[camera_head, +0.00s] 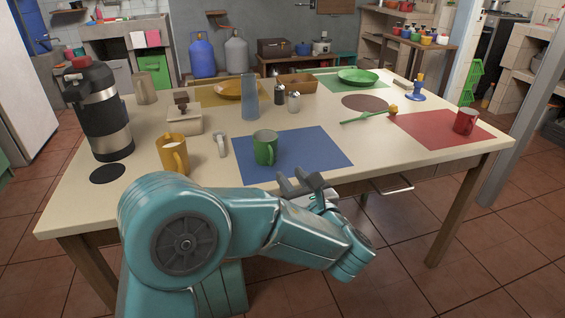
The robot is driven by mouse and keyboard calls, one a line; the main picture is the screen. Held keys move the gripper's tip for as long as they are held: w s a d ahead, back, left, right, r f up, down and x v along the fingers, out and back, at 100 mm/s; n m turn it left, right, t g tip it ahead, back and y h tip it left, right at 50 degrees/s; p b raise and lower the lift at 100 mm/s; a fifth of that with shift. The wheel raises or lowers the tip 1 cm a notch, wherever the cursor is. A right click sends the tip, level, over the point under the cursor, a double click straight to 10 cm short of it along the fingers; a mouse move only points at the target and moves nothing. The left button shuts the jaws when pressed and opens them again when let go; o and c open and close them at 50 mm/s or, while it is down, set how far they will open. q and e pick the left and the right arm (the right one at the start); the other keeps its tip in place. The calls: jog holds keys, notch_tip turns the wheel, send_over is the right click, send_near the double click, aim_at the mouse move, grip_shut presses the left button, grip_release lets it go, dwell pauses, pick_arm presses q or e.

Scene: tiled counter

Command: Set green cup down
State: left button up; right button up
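The green cup (265,148) stands upright on the blue mat (315,153), towards the mat's left side, with its handle facing the viewer. My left gripper (303,179) is just in front and to the right of the cup, over the near edge of the mat. Its dark fingers are apart with nothing between them, and a gap shows between the gripper and the cup. My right gripper is not in view.
A yellow mug (173,153), a black and steel flask (99,112) and a grey-blue tumbler (250,97) stand nearby. A red mug (465,121) is on the red mat (428,129) at right. The blue mat's right part is clear.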

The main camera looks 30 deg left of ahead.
pick_arm(q)
jog(key=s+d+f+n+g+h, duration=0.1)
jog(key=s+f+g+h, duration=0.3)
jog(key=f, duration=0.5)
jog(key=s+d+f+n+g+h, duration=0.2)
jog(key=s+f, duration=0.3)
jog(key=f, duration=0.5)
jog(key=s+d+f+n+g+h, duration=0.1)
jog(key=s+f+g+h, duration=0.15)
jog(key=s+f, duration=0.45)
jog(key=s+d+f+n+h, duration=0.4)
jog(key=f+n, duration=0.4)
jog(key=n, duration=0.3)
jog(key=s+d+f+n+g+h, duration=0.1)
jog(key=s+d+f+n+h, duration=0.3)
jog(key=n, duration=0.8)
jog(key=d+f+h, duration=0.2)
jog(key=d+f, duration=0.2)
